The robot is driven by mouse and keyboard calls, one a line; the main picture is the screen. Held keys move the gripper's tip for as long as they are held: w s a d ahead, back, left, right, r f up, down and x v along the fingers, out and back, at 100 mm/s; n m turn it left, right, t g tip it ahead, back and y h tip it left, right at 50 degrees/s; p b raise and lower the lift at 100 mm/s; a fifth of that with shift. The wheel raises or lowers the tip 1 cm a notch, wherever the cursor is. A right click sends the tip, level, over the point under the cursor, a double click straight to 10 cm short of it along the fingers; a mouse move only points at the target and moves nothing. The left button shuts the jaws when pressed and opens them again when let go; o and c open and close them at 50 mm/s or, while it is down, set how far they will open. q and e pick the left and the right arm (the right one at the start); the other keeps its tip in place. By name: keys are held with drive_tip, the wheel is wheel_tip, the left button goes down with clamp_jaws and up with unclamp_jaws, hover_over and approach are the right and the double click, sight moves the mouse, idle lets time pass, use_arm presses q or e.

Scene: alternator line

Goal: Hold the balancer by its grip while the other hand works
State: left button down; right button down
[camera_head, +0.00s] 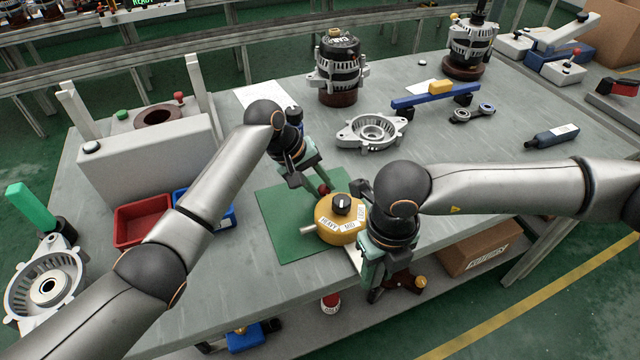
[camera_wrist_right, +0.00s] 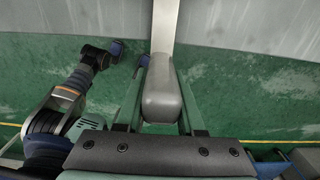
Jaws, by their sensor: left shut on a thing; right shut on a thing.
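The balancer (camera_head: 338,222) is a round yellow body with a black selector knob and labels HEAVY, MID and LIGHT. It sits at the table's front edge by the green mat. My left gripper (camera_head: 320,188) is shut at a small red knob (camera_head: 324,189) just above and behind the balancer. My right gripper (camera_head: 370,285) points down at the front edge, beside the balancer's right side. In the right wrist view its fingers are shut on a rounded grey grip (camera_wrist_right: 161,98). My right wrist hides where the grip meets the balancer.
A green mat (camera_head: 280,215) lies under the left hand. Red (camera_head: 140,222) and blue bins stand left. An alternator housing (camera_head: 372,131), an assembled alternator (camera_head: 338,68) and a blue bar (camera_head: 435,94) are further back. A dark red part with a brass knob (camera_head: 420,282) is beside my right gripper.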

use_arm(q)
drive_tip(key=shift+w+a, duration=0.1)
drive_tip(key=shift+w, duration=0.05)
drive_tip(key=shift+w+a, duration=0.25)
drive_tip(key=shift+w, duration=0.35)
drive_tip(key=shift+w+a, duration=0.2)
drive_tip(key=shift+w, duration=0.4)
drive_tip(key=c, duration=0.6)
unclamp_jaws()
drive_tip(key=v, duration=1.2)
